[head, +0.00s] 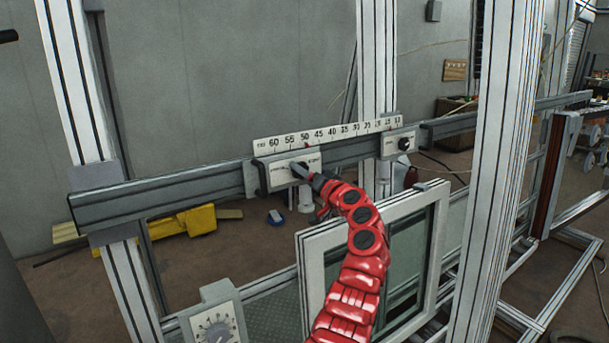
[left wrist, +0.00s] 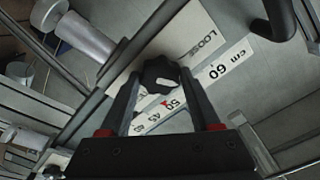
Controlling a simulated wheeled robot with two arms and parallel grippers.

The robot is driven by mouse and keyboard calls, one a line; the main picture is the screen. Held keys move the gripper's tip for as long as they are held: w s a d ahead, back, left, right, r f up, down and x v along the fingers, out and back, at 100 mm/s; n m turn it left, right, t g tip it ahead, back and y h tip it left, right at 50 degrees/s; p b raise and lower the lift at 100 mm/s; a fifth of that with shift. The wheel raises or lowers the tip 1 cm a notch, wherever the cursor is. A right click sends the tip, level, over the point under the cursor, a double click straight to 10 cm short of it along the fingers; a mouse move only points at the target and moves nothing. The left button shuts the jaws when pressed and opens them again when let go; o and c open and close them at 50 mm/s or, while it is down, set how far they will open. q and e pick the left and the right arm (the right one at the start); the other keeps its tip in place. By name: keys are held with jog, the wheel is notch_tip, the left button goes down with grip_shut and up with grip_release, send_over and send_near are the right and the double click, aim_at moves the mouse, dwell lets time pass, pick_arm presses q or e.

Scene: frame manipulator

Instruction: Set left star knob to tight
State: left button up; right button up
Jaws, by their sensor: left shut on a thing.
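The left star knob (left wrist: 161,73) is black and sits on a white label plate (head: 277,174) on the horizontal rail. In the left wrist view the plate reads "LOOSE" beside the knob. My left gripper (left wrist: 155,82) has its two dark fingers on either side of the knob and is shut on it. In the head view my left gripper (head: 303,172) reaches the plate from the lower right and largely hides the knob. The "TIGHT" label cannot be made out. My right gripper is not in view.
A centimetre scale (head: 325,134) runs above the plate. A second black knob (head: 404,144) is on another plate to the right. A white-framed glass panel (head: 425,270) stands behind my red arm. Upright posts (head: 497,170) flank the work area. A dial box (head: 214,322) is lower left.

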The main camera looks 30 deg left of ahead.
pick_arm(q)
jog(key=m+p, duration=0.6)
jog(key=m+h+p, duration=0.1)
jog(key=m+p, duration=0.4)
jog(key=m, duration=0.1)
jog(key=m+t+h+p, duration=0.1)
jog(key=m+p, duration=0.5)
jog(key=m, duration=0.1)
jog(key=shift+s+r+p, duration=0.1)
jog(key=shift+r+p, duration=0.15)
jog(key=shift+p, duration=0.1)
jog(key=shift+f+m+h+p, duration=0.15)
jog(key=shift+m+h+p, duration=0.25)
jog(key=shift+m, duration=0.7)
jog(key=o, duration=1.4)
jog(key=shift+c, duration=0.2)
